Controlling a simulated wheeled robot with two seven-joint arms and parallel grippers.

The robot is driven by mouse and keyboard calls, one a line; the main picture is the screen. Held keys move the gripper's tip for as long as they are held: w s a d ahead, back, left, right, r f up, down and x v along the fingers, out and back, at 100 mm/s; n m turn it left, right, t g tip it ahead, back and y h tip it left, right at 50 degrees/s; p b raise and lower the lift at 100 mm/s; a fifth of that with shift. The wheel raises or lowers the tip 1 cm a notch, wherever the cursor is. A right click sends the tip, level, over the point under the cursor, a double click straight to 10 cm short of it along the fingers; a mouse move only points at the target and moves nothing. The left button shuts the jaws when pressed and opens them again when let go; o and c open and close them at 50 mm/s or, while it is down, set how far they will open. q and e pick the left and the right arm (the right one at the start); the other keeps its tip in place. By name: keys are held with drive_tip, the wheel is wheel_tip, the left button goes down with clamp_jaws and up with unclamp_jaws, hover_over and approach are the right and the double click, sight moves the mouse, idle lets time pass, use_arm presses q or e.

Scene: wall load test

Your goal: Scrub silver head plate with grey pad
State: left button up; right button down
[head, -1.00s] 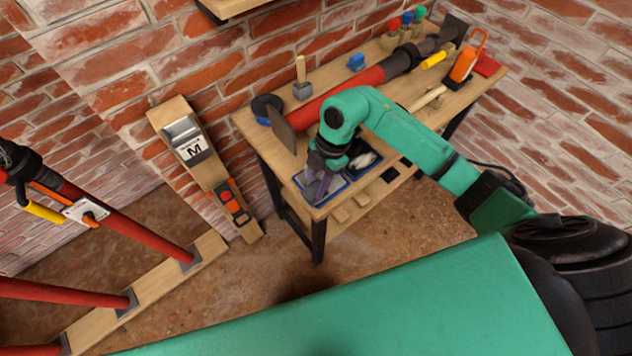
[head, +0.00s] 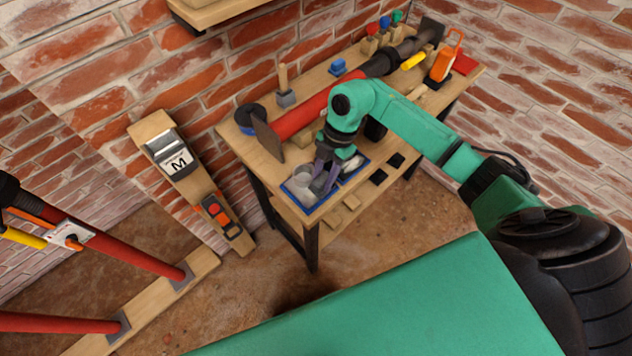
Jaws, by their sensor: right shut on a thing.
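My right gripper (head: 324,184) points down over the blue-rimmed tray (head: 289,190) at the bench's near corner. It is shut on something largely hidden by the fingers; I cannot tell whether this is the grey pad. Pale grey objects (head: 303,178) lie in the tray left of the fingers, too small to make out. A red prop lies along the bench, with a flat dark-grey end plate (head: 267,136) standing upright at its near left end, apart from the gripper. I cannot tell if this is the silver head plate. My left gripper is out of view.
The workbench (head: 237,139) stands against the brick wall. It carries a mallet (head: 285,87), a blue block (head: 338,67) and an orange tool (head: 443,61). Red props (head: 125,252) lean at the left. Floor shows before the bench.

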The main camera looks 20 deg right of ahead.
drive_tip(key=shift+w+d+f, duration=0.1)
drive_tip(key=shift+w+d, duration=0.2)
drive_tip(key=shift+d, duration=0.3)
drive_tip(key=shift+w+d, duration=0.25)
drive_tip(key=shift+d, duration=0.3)
drive_tip(key=shift+f, duration=0.1)
drive_tip(key=shift+s+a+p, duration=0.4)
drive_tip(key=shift+a, duration=0.5)
drive_tip(key=shift+s+a+p, duration=0.4)
drive_tip(key=shift+a, duration=0.45)
drive_tip(key=shift+s+a+p, duration=0.2)
drive_tip(key=shift+s+a, duration=0.1)
drive_tip(key=shift+a, duration=0.4)
drive_tip(key=shift+s+a+p, duration=0.25)
drive_tip(key=shift+a, duration=0.5)
drive_tip(key=shift+s+a+p, duration=0.2)
drive_tip(key=shift+s+a, duration=0.1)
drive_tip(key=shift+a, duration=0.4)
drive_tip(key=shift+s+a+f, duration=0.1)
drive_tip(key=shift+a+f, duration=0.05)
wheel_tip(320, 180, up, 6)
drive_tip(key=p, duration=0.5)
wheel_tip(320, 180, up, 3)
drive_tip(key=p, duration=0.3)
